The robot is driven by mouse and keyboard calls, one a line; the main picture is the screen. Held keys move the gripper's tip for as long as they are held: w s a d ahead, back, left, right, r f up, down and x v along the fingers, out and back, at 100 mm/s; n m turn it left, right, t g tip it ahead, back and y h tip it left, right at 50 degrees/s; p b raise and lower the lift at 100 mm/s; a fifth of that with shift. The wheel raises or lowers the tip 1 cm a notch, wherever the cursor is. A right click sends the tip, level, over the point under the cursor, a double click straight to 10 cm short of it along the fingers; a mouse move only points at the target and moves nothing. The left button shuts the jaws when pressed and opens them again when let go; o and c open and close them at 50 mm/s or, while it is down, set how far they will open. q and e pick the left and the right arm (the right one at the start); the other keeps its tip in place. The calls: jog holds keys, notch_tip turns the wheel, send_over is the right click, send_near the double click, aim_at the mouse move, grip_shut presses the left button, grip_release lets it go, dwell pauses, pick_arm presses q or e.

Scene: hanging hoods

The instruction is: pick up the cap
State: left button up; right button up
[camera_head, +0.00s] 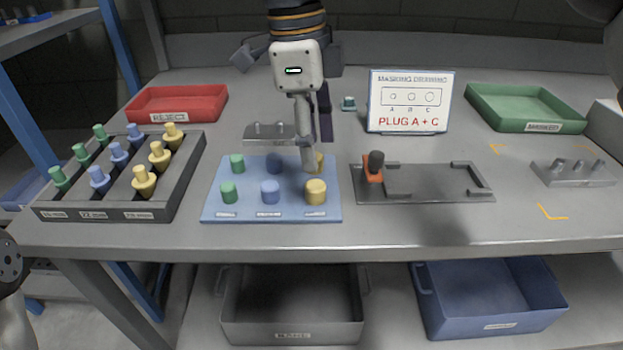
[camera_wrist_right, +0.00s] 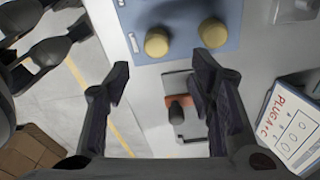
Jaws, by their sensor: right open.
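Several caps stand on the blue mat (camera_head: 270,215) in green, blue and yellow columns. The near yellow cap (camera_head: 316,191) stands at the mat's right front; it also shows in the wrist view (camera_wrist_right: 156,43). The far yellow cap (camera_wrist_right: 212,33) is partly hidden in the head view behind my right gripper (camera_head: 316,150). In the wrist view my right gripper (camera_wrist_right: 163,70) is open and empty, with its fingers apart and the yellow caps beyond the tips.
A fixture with an orange and black clamp (camera_head: 374,167) lies right of the mat. A rack of plugs (camera_head: 110,205) stands left. A red tray (camera_head: 177,103), a drawing board (camera_head: 408,101) and a green tray (camera_head: 525,108) stand at the back. The front edge is clear.

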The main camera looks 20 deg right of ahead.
aim_at(315, 184)
jog(key=f, duration=0.7)
jog(key=shift+s, duration=0.35)
jog(key=shift+w+f, duration=0.1)
jog(key=shift+f, duration=0.25)
jog(key=c, duration=0.9)
